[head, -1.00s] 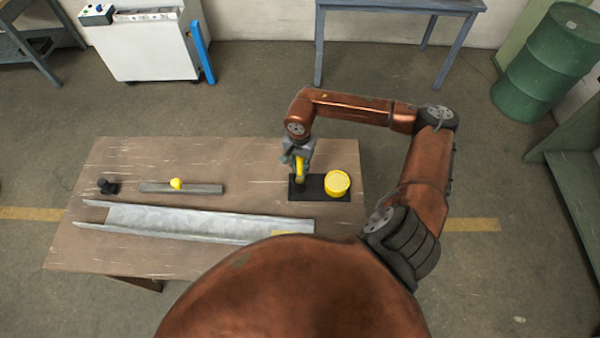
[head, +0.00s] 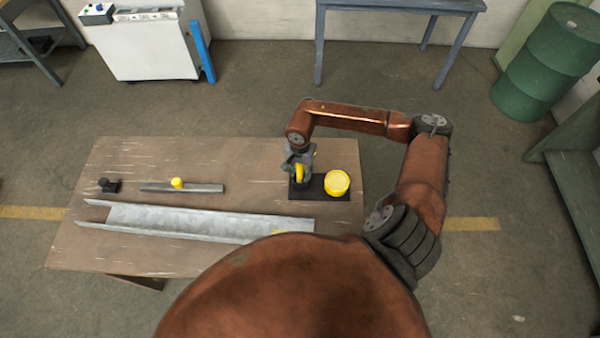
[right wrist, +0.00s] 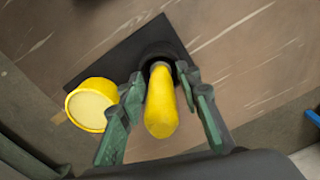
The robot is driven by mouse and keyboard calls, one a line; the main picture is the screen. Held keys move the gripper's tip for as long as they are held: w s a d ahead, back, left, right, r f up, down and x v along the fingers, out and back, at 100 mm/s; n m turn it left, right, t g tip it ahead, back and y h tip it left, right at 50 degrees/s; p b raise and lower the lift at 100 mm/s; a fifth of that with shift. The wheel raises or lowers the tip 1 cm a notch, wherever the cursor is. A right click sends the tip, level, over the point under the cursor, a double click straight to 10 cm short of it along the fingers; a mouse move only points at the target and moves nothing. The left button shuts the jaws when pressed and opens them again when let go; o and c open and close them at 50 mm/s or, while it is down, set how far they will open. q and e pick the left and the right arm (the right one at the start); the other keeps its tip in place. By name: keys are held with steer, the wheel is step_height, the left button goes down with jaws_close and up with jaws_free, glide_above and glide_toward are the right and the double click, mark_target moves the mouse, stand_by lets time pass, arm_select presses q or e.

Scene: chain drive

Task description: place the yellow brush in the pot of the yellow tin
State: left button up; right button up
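The yellow brush (right wrist: 161,104) stands roughly upright, with its handle end toward the right wrist camera. My right gripper (right wrist: 160,78) has one finger close on each side of the handle and appears shut on it. In the right wrist view the brush's lower end is inside the dark round pot (right wrist: 150,51); how deep it sits is hidden. The yellow tin (head: 337,183) stands on the same black board (head: 318,197), to the right of the pot in the head view. My left gripper is not in view.
On the wooden table (head: 250,165), left of the board, are a grey bar (head: 208,188) with a yellow knob (head: 177,183), a small black object (head: 107,186) and a long metal channel (head: 180,221). The channel runs close in front of the board.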

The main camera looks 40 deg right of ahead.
steer(key=shift+o, duration=0.3)
steer(key=shift+r+p, duration=0.25)
steer(key=shift+p, duration=0.05)
step_height(320, 180, up, 10)
steer(key=b, duration=0.3)
steer(key=shift+r, duration=0.9)
